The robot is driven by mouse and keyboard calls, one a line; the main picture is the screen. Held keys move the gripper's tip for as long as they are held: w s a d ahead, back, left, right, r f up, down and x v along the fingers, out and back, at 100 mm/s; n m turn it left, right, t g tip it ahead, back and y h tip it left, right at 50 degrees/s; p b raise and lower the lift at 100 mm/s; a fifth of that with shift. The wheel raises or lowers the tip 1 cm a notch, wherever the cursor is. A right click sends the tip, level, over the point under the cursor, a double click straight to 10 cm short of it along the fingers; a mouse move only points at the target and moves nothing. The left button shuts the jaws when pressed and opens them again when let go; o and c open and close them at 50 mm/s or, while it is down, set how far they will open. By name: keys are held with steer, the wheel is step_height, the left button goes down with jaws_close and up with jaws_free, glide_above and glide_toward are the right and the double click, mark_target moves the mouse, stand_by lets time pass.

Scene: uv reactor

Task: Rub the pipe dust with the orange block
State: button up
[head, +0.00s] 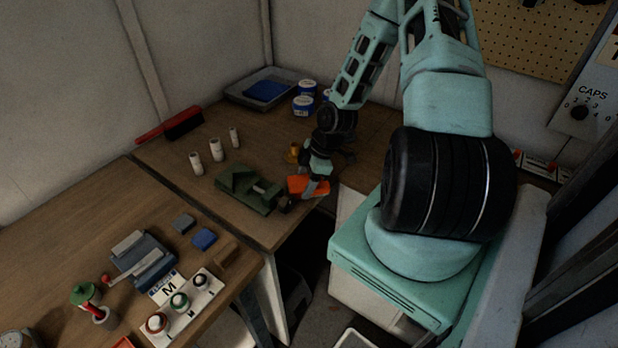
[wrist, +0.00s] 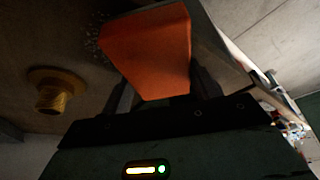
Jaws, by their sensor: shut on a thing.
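My gripper (head: 317,187) is shut on the orange block (head: 297,184), low over the front edge of the back table, just right of a green vise-like holder (head: 240,186). A short grey piece (head: 266,190), which may be the pipe, shows at the holder's right side. In the wrist view the orange block (wrist: 150,50) sits between the two fingers of my gripper (wrist: 163,95). Small pale specks (wrist: 92,45), perhaps the dust, show on the brown surface beside the block's left edge. I cannot tell whether the block touches the surface; its far face is hidden.
A brass fitting (wrist: 50,92) stands near the block. White cylinders (head: 216,150), a red brush (head: 183,123), blue-and-white tubs (head: 303,105) and a grey tray (head: 240,92) stand farther back. The left table (head: 60,235) holds blocks and small parts. A dark gap opens below the table edge.

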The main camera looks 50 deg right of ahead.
steer(key=shift+w+a+r+p, duration=0.15)
steer(key=shift+a+p, duration=0.15)
steer(key=shift+a, duration=0.2)
steer(key=shift+o, duration=0.2)
steer(key=shift+d, duration=0.45)
steer(key=shift+w+d+f+p, duration=0.15)
steer(key=shift+d+p, duration=0.6)
steer(key=shift+d, duration=1)
steer(key=shift+w+d+p, duration=0.1)
steer(key=shift+d+p, duration=0.7)
steer(key=shift+d, duration=1.3)
steer(key=shift+r+p, duration=2.5)
steer(key=shift+r, duration=0.55)
